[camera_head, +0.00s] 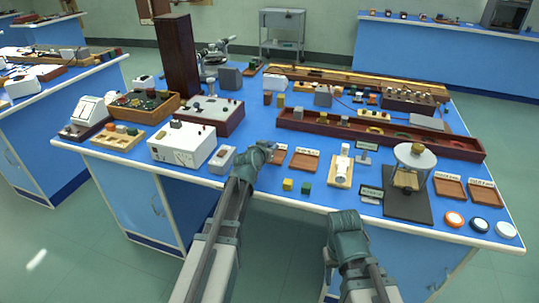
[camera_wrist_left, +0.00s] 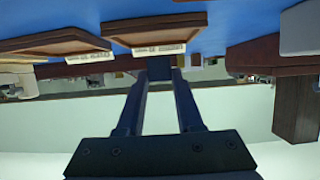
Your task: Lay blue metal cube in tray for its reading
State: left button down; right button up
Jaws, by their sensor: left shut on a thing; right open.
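My left gripper (camera_head: 270,148) reaches over the front of the blue bench, near two small brown trays with white labels. In the left wrist view its fingers (camera_wrist_left: 160,80) are shut on a dark blue cube (camera_wrist_left: 160,66), apparently held off the bench. The cube is not clear in the head view. One tray (camera_head: 305,160) lies right of the gripper; the other (camera_head: 279,156) is partly hidden by it. Both trays show in the left wrist view, one on the left (camera_wrist_left: 55,43) and one in the middle (camera_wrist_left: 155,27). My right gripper (camera_head: 332,258) is open, low before the bench; its jaws hardly show.
A yellow cube (camera_head: 288,184) and a green cube (camera_head: 306,188) sit near the front edge. A white meter box (camera_head: 183,144) stands left. Right are a white cylinder on a board (camera_head: 342,166), a round-topped stand (camera_head: 413,160) and two more trays (camera_head: 449,189) (camera_head: 483,194).

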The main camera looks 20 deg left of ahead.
pick_arm(q)
jog(key=shift+f+b, duration=0.8)
jog(key=shift+f, duration=0.4)
pick_arm(e)
jog(key=shift+d+f, duration=0.25)
jog(key=shift+f, duration=1)
pick_arm(q)
jog(key=shift+f, duration=0.2)
jog(key=c, duration=0.6)
grip_release()
pick_arm(e)
jog(key=shift+f, duration=0.1)
pick_arm(q)
jog(key=shift+o, duration=0.2)
jog(key=shift+r, duration=0.2)
jog(key=shift+s+r, duration=0.15)
jog(key=shift+s, duration=0.05)
jog(key=p+v, duration=0.4)
jog(key=v, duration=0.7)
jog(key=shift+s+r+p, duration=0.1)
jog(key=shift+s+p, duration=0.2)
jog(key=shift+p, duration=0.05)
pick_arm(e)
notch_tip(320, 180, up, 5)
jog(key=shift+f, duration=0.1)
